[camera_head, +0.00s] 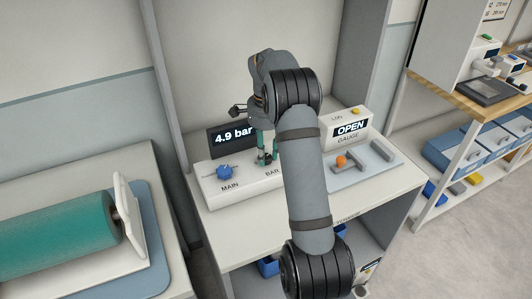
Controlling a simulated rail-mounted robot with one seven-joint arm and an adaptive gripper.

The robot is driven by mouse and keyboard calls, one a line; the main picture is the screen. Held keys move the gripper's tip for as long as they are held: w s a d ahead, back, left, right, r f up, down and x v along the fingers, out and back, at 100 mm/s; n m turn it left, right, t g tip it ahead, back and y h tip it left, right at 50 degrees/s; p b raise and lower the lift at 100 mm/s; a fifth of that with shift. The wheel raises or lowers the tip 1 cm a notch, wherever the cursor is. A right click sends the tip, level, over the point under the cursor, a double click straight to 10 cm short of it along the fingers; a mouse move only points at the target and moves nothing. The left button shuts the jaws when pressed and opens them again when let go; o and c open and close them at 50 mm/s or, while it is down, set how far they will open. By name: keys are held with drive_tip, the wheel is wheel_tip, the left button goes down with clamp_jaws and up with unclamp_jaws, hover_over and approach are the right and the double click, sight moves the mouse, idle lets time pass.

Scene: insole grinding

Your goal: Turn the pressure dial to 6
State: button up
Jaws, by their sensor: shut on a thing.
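The pressure dial at the BAR label is mostly hidden behind my arm and gripper; only a dark bit shows at the fingertips. My gripper (266,157) points down onto it from above, its teal fingers shut on the dial. A dark display (233,136) behind the panel reads 4.9 bar. The white control panel (240,188) also carries a blue MAIN knob (224,172) to the left of my gripper. The dial's pointer and scale cannot be made out.
A gauge box (345,128) marked OPEN stands right of my arm, with a yellow button on top. A blue-grey plate (376,171) with an orange-knobbed lever (341,161) lies before it. A teal roller (60,238) is at left, and shelves with blue bins (480,148) at right.

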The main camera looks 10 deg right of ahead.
sight(266, 157)
drive_tip(key=o, duration=1.1)
drive_tip(key=shift+o, duration=0.2)
drive_tip(key=shift+r, duration=0.1)
wheel_tip(266, 157, up, 12)
drive_tip(key=shift+f, duration=0.2)
wheel_tip(266, 157, down, 12)
drive_tip(key=shift+r, duration=0.1)
idle(0.4)
drive_tip(key=shift+r, duration=0.1)
